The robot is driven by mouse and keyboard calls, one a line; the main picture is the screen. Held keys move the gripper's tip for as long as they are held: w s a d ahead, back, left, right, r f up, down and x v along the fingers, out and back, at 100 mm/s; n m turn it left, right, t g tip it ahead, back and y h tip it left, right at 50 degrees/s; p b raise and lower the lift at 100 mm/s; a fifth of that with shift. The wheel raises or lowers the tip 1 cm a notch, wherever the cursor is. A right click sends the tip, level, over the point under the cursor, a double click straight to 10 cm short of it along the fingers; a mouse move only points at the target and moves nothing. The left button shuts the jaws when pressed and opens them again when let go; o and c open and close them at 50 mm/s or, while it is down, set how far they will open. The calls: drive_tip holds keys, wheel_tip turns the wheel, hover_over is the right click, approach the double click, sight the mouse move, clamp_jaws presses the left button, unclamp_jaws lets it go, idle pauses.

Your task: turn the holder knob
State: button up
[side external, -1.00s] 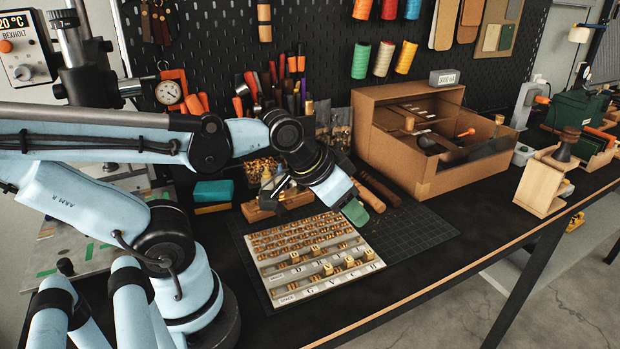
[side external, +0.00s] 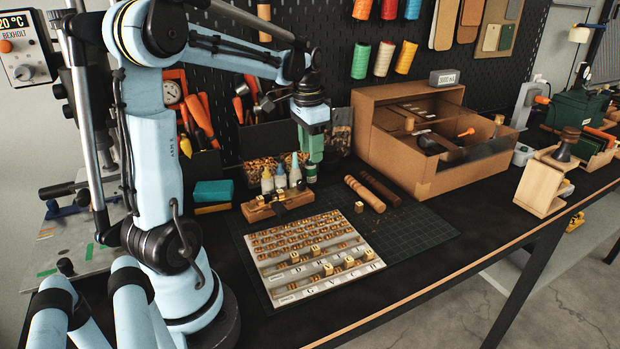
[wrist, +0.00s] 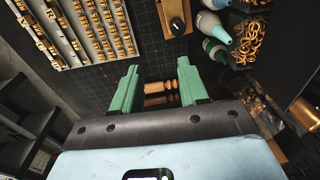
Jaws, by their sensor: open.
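The wooden type holder (side external: 262,212) lies behind the letter tray, with brass pieces on it. One end of the holder (wrist: 167,8) shows at the top of the wrist view, with a small dark round knob (wrist: 178,26) on it. My gripper (side external: 312,158) has green fingers pointing down, raised to the right of the holder and behind it. In the wrist view its two fingers (wrist: 158,68) are apart with nothing held. Wooden handles show beyond the gap between them. The fingers are clear of the holder and knob.
The letter tray (side external: 290,290) lies on a dark cutting mat (side external: 412,222). Small bottles (side external: 280,177) stand just behind the holder. Two wooden-handled tools (side external: 365,194) lie to its right. A cardboard box (side external: 425,175) stands farther right.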

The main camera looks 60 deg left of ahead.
sight(301, 181)
drive_tip(key=shift+g+h, duration=0.3)
drive_tip(key=shift+g, duration=0.1)
drive_tip(key=a, duration=0.1)
drive_tip(key=a+f, duration=0.1)
drive_tip(key=a, duration=0.2)
drive_tip(key=shift+s+f, duration=0.25)
drive_tip(key=shift+s, duration=0.15)
wheel_tip(301, 181, down, 9)
drive_tip(key=shift+d+r, duration=0.1)
drive_tip(key=shift+c, duration=0.2)
drive_tip(key=shift+r, duration=0.1)
drive_tip(key=c, duration=0.5)
drive_tip(key=m, duration=0.6)
drive_tip(key=shift+c, duration=0.3)
drive_tip(key=m, duration=0.5)
drive_tip(key=shift+m, duration=0.3)
drive_tip(key=m, duration=1.2)
drive_tip(key=o, duration=0.9)
drive_tip(key=shift+c, duration=0.2)
